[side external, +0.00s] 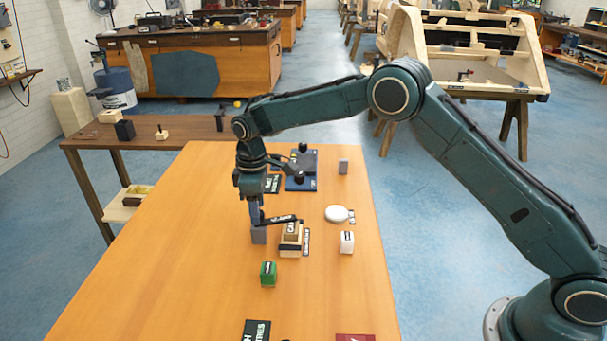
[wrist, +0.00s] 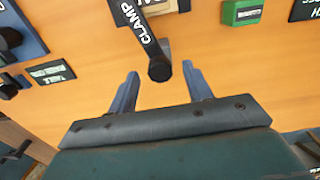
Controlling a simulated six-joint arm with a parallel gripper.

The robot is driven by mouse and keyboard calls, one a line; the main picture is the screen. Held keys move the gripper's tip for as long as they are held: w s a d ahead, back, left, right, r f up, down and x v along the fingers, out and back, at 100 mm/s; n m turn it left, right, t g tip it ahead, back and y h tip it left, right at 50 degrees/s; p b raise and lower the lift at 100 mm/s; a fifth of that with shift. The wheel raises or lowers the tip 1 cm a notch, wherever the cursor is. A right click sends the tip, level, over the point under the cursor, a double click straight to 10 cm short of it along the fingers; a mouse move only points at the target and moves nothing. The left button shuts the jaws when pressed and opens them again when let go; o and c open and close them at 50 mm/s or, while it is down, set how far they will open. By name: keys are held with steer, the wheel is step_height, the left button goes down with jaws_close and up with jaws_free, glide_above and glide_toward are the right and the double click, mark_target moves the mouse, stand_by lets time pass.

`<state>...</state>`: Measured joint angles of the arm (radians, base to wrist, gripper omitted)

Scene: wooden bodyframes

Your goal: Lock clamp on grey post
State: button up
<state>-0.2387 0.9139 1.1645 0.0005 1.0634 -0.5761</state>
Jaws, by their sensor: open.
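The clamp is a black lever (side external: 278,220) with white lettering, mounted at a wooden block (side external: 290,238). In the wrist view the lever (wrist: 138,27) reads "CLAMP" and ends in a round black knob (wrist: 160,70). A grey post (side external: 259,236) stands left of the wooden block, under the lever's left end. Whether the lever touches the post cannot be told. My gripper (side external: 256,216) is over the post, pointing down. In the wrist view its blue fingers (wrist: 158,77) are apart, one on each side of the knob, with gaps showing.
A green block (side external: 268,274) stands nearer the camera, and a white block (side external: 347,242) and white disc (side external: 338,213) stand right. A blue base with black knobs (side external: 301,170) and another grey block (side external: 343,166) are behind. The table's left part is clear.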

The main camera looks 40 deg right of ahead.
steer(key=shift+f, duration=0.55)
jaws_close()
steer(key=shift+m, duration=1.8)
jaws_free()
